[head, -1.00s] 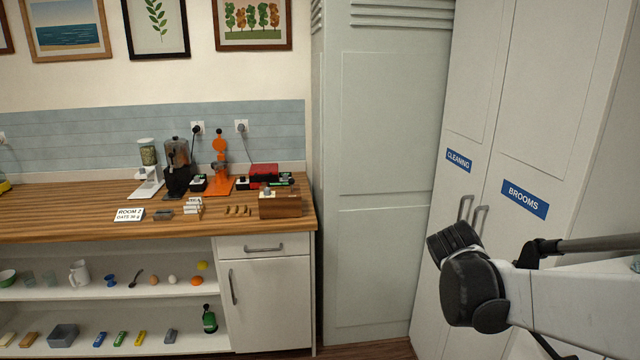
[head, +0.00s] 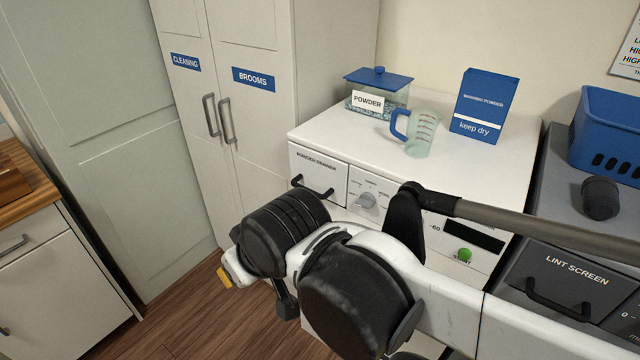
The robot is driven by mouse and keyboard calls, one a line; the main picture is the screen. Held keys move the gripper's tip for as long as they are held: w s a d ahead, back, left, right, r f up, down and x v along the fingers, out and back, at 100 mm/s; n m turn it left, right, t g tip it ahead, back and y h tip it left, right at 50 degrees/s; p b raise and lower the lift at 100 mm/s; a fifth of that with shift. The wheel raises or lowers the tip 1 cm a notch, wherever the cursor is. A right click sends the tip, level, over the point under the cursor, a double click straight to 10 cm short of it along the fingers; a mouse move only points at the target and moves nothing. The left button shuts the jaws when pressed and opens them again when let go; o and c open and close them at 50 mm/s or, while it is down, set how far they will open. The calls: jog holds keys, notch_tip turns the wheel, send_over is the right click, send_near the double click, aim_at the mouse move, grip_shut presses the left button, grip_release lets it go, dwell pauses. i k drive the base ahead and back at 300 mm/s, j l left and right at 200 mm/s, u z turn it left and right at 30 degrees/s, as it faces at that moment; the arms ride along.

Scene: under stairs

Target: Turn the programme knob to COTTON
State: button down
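The programme knob (head: 365,201) is a small pale grey dial on the white washing machine's (head: 470,185) front panel, right of the powder drawer (head: 318,172). Small labels surround it, too small to read surely, and my arm hides the panel just below and right of it. My gripper (head: 225,277) shows only as a small yellowish tip at the lower left end of my arm, in front of and left of the machine, apart from the knob. Its fingers cannot be made out. A green button (head: 464,255) and a dark display (head: 473,235) sit right of my arm.
On the machine stand a powder box (head: 378,95), a measuring jug (head: 416,135) and a blue washing powder carton (head: 484,105). A dark lint screen machine (head: 575,270) adjoins on the right. Tall cupboards (head: 235,120) stand left. Wooden floor (head: 175,310) is clear at lower left.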

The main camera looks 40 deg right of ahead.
aim_at(367, 200)
jog(key=z, duration=2)
